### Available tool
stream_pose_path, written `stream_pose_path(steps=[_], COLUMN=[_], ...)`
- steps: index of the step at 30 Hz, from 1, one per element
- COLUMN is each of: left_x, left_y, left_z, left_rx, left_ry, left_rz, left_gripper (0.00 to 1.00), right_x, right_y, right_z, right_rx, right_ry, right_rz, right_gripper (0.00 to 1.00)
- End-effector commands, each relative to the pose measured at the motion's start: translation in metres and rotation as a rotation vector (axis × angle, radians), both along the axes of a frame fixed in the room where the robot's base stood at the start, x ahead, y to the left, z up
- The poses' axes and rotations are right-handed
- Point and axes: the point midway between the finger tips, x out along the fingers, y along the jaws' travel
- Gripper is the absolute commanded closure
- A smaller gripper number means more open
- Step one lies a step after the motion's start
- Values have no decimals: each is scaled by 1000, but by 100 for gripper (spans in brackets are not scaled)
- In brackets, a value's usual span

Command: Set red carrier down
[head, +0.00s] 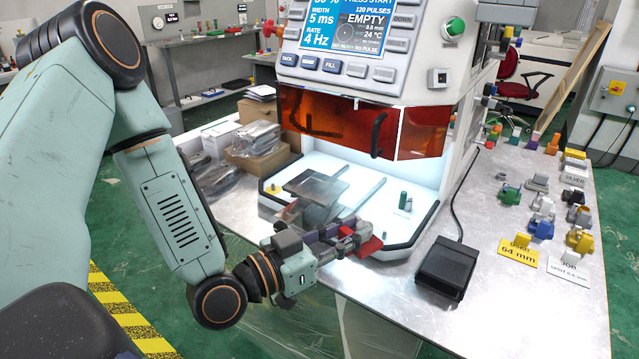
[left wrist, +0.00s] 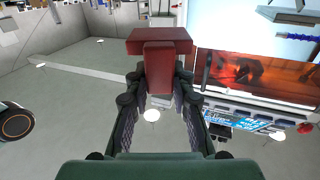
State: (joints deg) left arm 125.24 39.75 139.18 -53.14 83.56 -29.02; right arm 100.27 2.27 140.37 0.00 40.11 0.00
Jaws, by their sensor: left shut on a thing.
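The red carrier (head: 369,247) shows as a small red piece at the tip of my left gripper (head: 345,240), in front of the machine's lit work bay. In the left wrist view the red carrier (left wrist: 158,42) is a T-shaped red block, and my left gripper's two fingers (left wrist: 161,85) are closed on its stem. In the head view the gripper hides part of the carrier. I cannot tell whether the carrier touches the surface below it. My right gripper is not in view.
The machine's bay (head: 350,175) has a raised amber cover (head: 340,122) and holds a dark flat plate (head: 316,187) and a green peg (head: 402,200). A black pedal (head: 447,266) stands right on the metal table. Several coloured carriers and label cards (head: 519,250) are farther right.

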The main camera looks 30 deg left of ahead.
Motion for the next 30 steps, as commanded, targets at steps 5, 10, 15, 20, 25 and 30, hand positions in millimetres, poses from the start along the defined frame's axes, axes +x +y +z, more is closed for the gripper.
stream_pose_path(steps=[5, 10, 15, 20, 25, 30], left_x=[24, 47, 67, 84, 100, 115], left_y=[25, 51, 77, 103, 130, 154], left_z=[43, 76, 101, 119, 131, 123], left_rx=[-7, -6, -6, -3, -1, 4], left_ry=[-11, -9, -6, -5, -2, 3], left_rz=[74, 145, 211, 271, 329, 371], left_gripper=[100, 100, 100, 100, 100, 100], right_x=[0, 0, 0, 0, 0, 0], right_y=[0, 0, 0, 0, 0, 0], right_z=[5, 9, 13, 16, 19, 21], right_rx=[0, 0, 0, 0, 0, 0], right_ry=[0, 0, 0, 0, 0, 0], right_rz=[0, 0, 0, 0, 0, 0], right_gripper=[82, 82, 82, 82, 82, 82])
